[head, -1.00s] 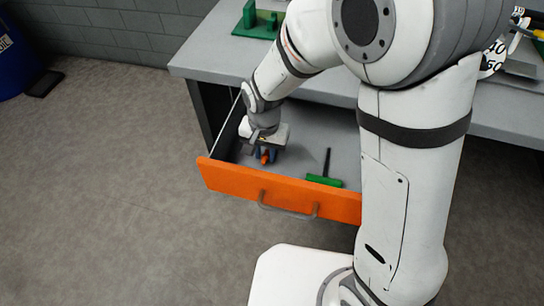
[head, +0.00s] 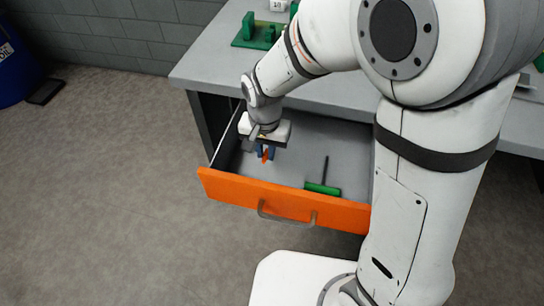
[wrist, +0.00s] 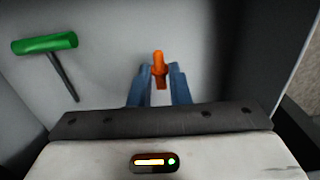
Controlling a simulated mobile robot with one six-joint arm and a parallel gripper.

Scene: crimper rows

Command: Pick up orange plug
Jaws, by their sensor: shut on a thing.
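The orange plug (wrist: 159,62) is between the two blue fingers of my gripper (wrist: 158,76) in the wrist view. In the head view the plug (head: 266,156) shows as a small orange piece under my gripper (head: 265,151). My gripper is shut on the plug, inside the open drawer with the orange front (head: 285,203). The fingers hide part of the plug. I cannot tell whether it touches the drawer floor.
A green T-handled tool (head: 323,188) lies in the drawer to the right of my gripper; it also shows in the wrist view (wrist: 45,44). Drawer walls stand close around. A green stand (head: 258,32) is on the grey worktop (head: 215,62) above.

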